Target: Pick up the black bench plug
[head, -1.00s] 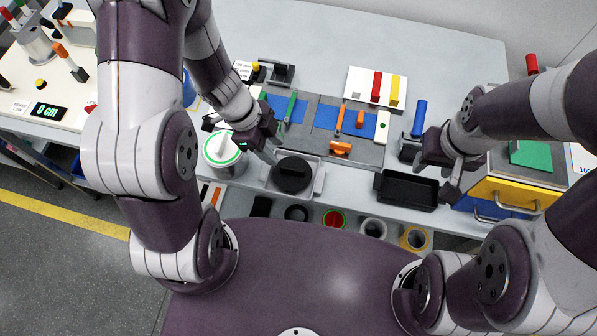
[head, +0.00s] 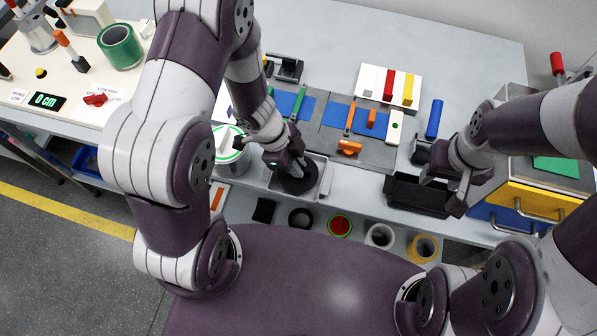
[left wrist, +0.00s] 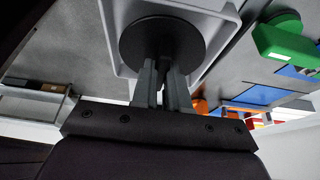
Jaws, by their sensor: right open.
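The black bench plug (head: 297,184) is a round dark disc with an upright handle, partly hidden by my left gripper in the head view. It is in a shallow grey tray (head: 325,170) at the bench's front edge. In the left wrist view, the black disc (left wrist: 162,38) lies straight ahead with the pale tray rim (left wrist: 111,30) around it. My left gripper (left wrist: 163,75) has its fingers close together on either side of the plug's handle, just above the disc. My right gripper (head: 450,185) is open and empty near the black bin.
A black open bin (head: 414,193) sits right of the tray, with a yellow and blue drawer unit (head: 522,205) beyond. A white pot with a green rim (head: 229,152) stands close left of my left gripper. Several round holders, one red inside (head: 340,225), line the front below.

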